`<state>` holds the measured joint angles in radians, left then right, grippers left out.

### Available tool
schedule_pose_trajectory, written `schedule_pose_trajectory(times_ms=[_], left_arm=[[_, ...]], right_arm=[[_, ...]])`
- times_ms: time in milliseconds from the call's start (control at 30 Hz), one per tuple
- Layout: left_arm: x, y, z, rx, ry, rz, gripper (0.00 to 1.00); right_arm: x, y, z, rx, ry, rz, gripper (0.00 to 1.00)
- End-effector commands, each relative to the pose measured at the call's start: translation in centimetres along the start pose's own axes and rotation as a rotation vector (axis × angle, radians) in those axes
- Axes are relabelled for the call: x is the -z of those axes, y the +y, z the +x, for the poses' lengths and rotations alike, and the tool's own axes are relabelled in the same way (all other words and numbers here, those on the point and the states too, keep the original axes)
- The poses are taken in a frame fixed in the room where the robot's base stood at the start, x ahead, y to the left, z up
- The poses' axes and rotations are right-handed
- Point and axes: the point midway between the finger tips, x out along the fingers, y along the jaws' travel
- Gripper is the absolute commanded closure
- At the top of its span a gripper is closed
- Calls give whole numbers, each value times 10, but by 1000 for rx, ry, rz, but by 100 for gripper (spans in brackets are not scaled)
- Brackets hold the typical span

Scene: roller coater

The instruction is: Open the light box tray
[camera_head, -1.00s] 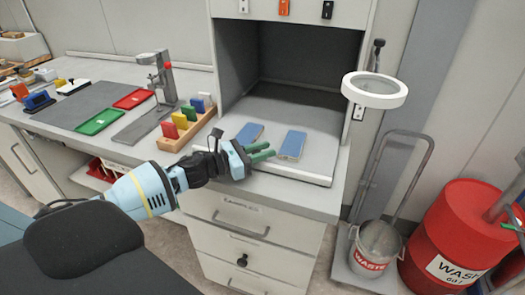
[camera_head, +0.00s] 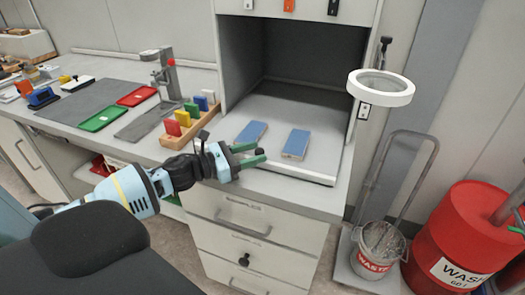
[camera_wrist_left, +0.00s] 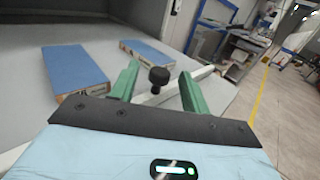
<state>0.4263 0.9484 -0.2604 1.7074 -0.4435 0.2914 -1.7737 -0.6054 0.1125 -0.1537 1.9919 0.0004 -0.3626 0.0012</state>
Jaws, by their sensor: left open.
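The light box tray (camera_head: 315,175) is a pale grey sheet on the floor of the dark open light box (camera_head: 310,60), with a white front edge. Two blue-topped blocks (camera_head: 295,144) (camera_head: 251,132) lie on it; they also show in the left wrist view (camera_wrist_left: 75,68) (camera_wrist_left: 145,52). A black knob (camera_head: 259,152) is at the tray's front. My left gripper (camera_head: 251,155) is open at the front edge. In the left wrist view the knob (camera_wrist_left: 159,79) appears between its green fingers; contact cannot be told. My right gripper is out of view.
A wooden rack with coloured cards (camera_head: 191,122) stands left of the light box. A round ring lamp (camera_head: 381,87) is on the right. Drawers (camera_head: 240,215) lie below the counter. A waste bucket (camera_head: 378,245) and red drum (camera_head: 465,235) stand at right.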

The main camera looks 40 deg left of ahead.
Motion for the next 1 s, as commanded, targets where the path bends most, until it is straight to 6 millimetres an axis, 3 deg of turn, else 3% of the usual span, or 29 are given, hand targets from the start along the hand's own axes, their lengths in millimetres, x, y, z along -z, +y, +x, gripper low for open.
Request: schedule_pose_trajectory(times_ms=[200, 400, 1000], left_arm=[[2, 0, -24, 0, 2, -1, 53], [0, 0, -34, 2, 1, 0, 53], [-1, 0, -36, 1, 0, 1, 53]], right_arm=[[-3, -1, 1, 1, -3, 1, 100], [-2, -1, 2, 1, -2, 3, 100], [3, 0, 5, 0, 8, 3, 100]])
